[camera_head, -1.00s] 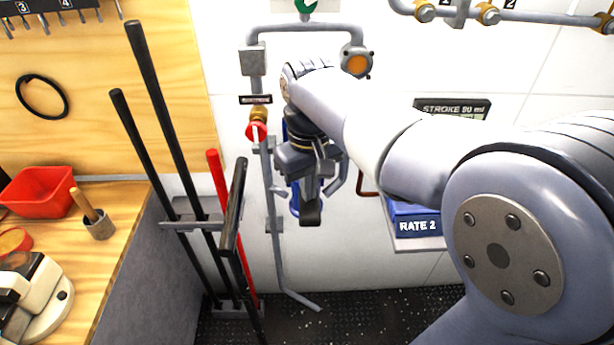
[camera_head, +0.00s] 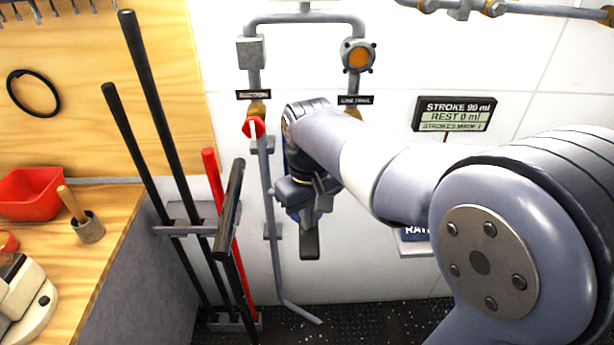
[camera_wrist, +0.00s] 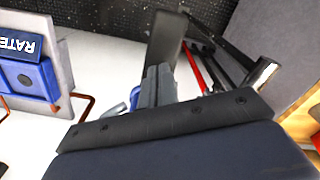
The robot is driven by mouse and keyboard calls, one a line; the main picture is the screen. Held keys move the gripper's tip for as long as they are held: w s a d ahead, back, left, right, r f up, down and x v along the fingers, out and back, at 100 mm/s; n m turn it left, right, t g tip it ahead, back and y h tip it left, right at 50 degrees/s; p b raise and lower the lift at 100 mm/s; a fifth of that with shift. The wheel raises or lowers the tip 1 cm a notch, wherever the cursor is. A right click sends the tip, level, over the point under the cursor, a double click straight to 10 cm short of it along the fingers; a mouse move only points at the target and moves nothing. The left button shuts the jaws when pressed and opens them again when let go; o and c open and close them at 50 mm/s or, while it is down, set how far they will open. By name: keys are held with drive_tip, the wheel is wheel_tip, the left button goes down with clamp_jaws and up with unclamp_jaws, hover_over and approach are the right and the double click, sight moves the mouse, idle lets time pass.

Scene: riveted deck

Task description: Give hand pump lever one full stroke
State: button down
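The hand pump lever (camera_head: 310,244) is a dark bar whose end hangs below my gripper (camera_head: 305,205) in front of the white wall. In the wrist view the lever (camera_wrist: 165,38) sticks out past the fingers of my gripper (camera_wrist: 158,88). The fingers are close together and appear shut on it. My forearm and wrist hide most of the blue pump body. A sign (camera_head: 455,114) on the wall at right reads "STROKE 90 ml" and "REST 0 ml"; its last line looks like "STROKES MADE 1".
A rack of upright black bars (camera_head: 150,110) and one red bar (camera_head: 209,165) stands left of my gripper. A grey pipe (camera_head: 270,230) with a red-handled valve (camera_head: 253,128) runs close beside it. A wooden bench with a red bin (camera_head: 30,192) is at far left.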

drive_tip(key=shift+s+f, duration=0.1)
drive_tip(key=shift+f, duration=0.45)
wheel_tip(320, 180, up, 12)
drive_tip(key=p, duration=1)
drive_tip(key=shift+p, duration=0.3)
wheel_tip(320, 180, up, 5)
drive_tip(key=p, duration=0.4)
drive_tip(key=shift+p, duration=0.35)
wheel_tip(320, 180, down, 7)
drive_tip(key=b, duration=0.6)
drive_tip(key=shift+r, duration=0.15)
